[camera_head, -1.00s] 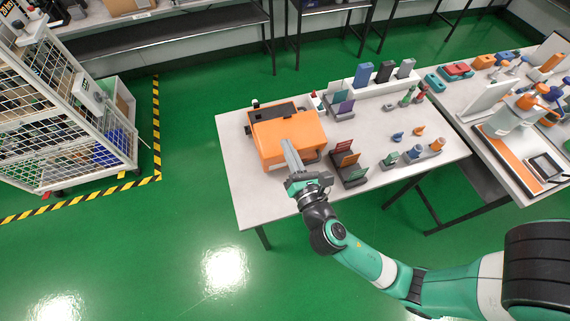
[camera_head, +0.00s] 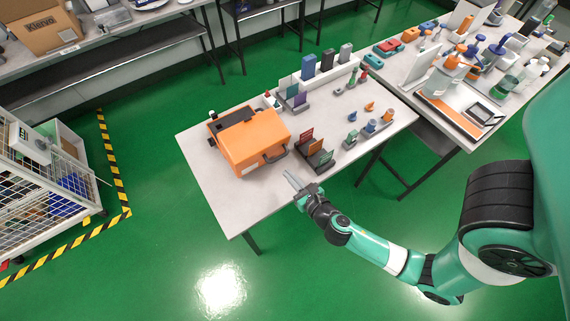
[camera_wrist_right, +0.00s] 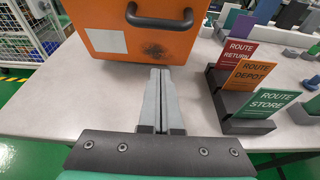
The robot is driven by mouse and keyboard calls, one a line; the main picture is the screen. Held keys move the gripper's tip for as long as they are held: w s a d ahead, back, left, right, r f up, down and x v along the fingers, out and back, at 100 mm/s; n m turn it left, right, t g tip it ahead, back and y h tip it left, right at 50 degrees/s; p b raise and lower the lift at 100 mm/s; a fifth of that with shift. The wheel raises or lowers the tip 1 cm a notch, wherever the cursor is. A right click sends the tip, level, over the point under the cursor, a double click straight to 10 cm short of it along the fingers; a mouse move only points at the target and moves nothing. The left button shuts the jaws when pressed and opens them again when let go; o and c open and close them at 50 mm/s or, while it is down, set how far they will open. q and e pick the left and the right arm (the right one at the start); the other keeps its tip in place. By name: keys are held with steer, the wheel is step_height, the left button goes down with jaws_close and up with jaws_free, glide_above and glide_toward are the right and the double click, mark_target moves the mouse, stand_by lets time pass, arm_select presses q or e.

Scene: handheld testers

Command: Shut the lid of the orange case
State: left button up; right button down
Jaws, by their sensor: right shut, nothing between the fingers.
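The orange case (camera_head: 250,138) stands on the grey table, with a dark section (camera_head: 232,117) showing along its far side. Its dark handle (camera_head: 274,154) is on the side toward my right arm. In the right wrist view, the orange face (camera_wrist_right: 140,45) carries the handle, a pale label and a dark scuff. My right gripper (camera_head: 291,177) is shut and empty, in front of the handle side. Its fingertips point at the case and look apart from it in the head view. My left gripper is not in view.
A dark rack of route cards (camera_head: 314,158) stands just right of the case; the cards also show in the right wrist view (camera_wrist_right: 248,72). Small fittings (camera_head: 370,127) and upright blocks stand farther right. The table's front left (camera_head: 225,205) is clear.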

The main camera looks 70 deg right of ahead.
steer(key=shift+w+d, duration=1.1)
steer(key=shift+w, duration=0.15)
steer(key=shift+a+r+p, duration=0.1)
steer(key=shift+r+p, duration=0.6)
steer(key=shift+r, duration=0.2)
steer(key=shift+s+a+r, duration=0.1)
steer(key=shift+s+r, duration=0.05)
steer(key=shift+r, duration=0.55)
